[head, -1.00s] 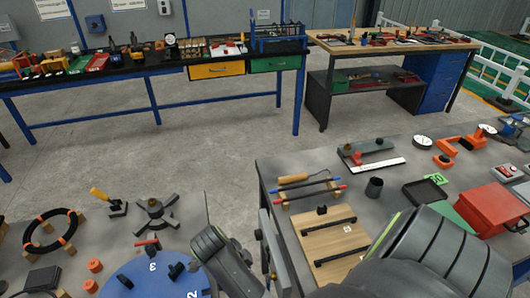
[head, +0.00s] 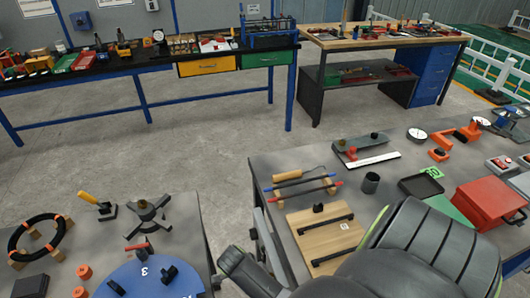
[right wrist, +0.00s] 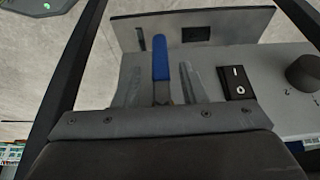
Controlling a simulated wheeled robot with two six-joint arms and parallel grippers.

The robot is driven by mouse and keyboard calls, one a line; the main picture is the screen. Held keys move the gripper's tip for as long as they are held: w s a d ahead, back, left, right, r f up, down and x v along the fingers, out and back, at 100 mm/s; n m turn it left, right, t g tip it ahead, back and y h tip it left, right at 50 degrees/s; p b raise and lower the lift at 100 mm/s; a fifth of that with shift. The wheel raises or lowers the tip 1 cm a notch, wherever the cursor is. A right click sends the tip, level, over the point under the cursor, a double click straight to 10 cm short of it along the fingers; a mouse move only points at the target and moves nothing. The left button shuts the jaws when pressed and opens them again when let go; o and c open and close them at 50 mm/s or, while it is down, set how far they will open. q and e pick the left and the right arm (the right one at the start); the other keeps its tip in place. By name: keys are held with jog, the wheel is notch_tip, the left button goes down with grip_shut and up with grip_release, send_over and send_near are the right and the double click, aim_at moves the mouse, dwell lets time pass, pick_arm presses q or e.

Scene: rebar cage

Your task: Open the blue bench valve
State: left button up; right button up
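In the right wrist view a blue lever handle (right wrist: 160,58), with a brass-coloured bit at its lower end, stands between the two grey fingers of my right gripper (right wrist: 161,85). The fingers are apart, one on each side of the lever, and a gap shows beside it. I cannot tell whether either finger touches it. The gripper's palm hides the lower part of the valve. The valve does not show in the head view, where my own arm links cover the lower middle and right. My left gripper is not in view.
In the right wrist view a switch plate (right wrist: 236,83) and a dark knob (right wrist: 303,72) are right of the lever, and a grey panel (right wrist: 225,28) is beyond it. In the head view a wooden board (head: 318,236) and a red box (head: 488,203) lie on the right bench.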

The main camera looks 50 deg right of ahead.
jog(key=shift+x, duration=1.5)
grip_shut()
